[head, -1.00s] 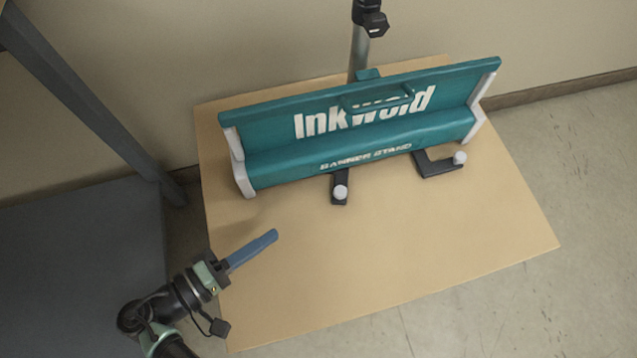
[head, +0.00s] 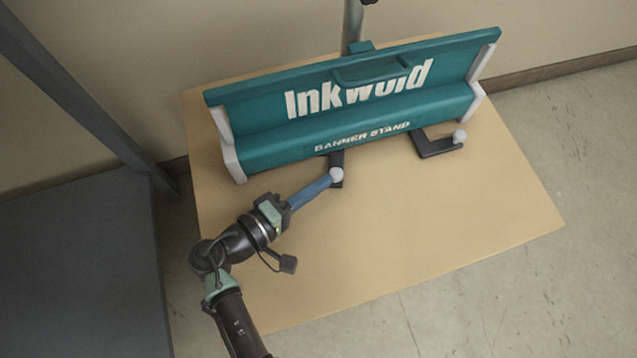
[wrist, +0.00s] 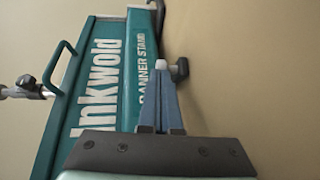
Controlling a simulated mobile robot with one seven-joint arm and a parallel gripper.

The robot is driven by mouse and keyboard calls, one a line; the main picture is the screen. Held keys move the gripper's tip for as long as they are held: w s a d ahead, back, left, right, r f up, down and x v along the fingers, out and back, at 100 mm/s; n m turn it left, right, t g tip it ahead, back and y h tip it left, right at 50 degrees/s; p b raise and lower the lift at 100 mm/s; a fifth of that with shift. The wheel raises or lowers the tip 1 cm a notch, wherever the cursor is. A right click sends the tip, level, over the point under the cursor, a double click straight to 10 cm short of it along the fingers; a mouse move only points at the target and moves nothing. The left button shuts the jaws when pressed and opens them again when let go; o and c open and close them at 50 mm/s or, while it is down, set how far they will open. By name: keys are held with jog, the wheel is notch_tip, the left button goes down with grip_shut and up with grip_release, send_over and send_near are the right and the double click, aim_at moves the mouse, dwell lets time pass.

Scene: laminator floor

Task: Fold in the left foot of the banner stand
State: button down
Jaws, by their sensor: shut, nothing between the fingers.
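The teal banner stand (head: 350,110) lies along the board in the head view, and also fills the left of the wrist view (wrist: 125,50). Its left foot (head: 337,160) is a dark bar sticking out from the front side, with a pale round knob (head: 336,174) at its end. The right foot (head: 432,148) is a dark L-shaped piece with a similar knob. My gripper (head: 328,181) is shut and empty; its blue fingertips are at the left side of the left foot's knob. Whether they touch it I cannot tell. The fingers also show in the wrist view (wrist: 165,95).
The stand is on a tan board (head: 440,230) with clear space in front. A grey table-like surface (head: 80,265) with a dark post is at the left. A wall stands behind, and a metal pole (head: 352,25) rises behind the stand.

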aim_at(339, 173)
jog(key=shift+r+p+x, duration=0.2)
jog(key=shift+p+x, duration=0.05)
jog(key=shift+x, duration=0.9)
jog(key=shift+r+p+x, duration=0.25)
jog(key=shift+x, duration=0.95)
jog(key=shift+d, duration=0.15)
jog(key=shift+r, duration=0.1)
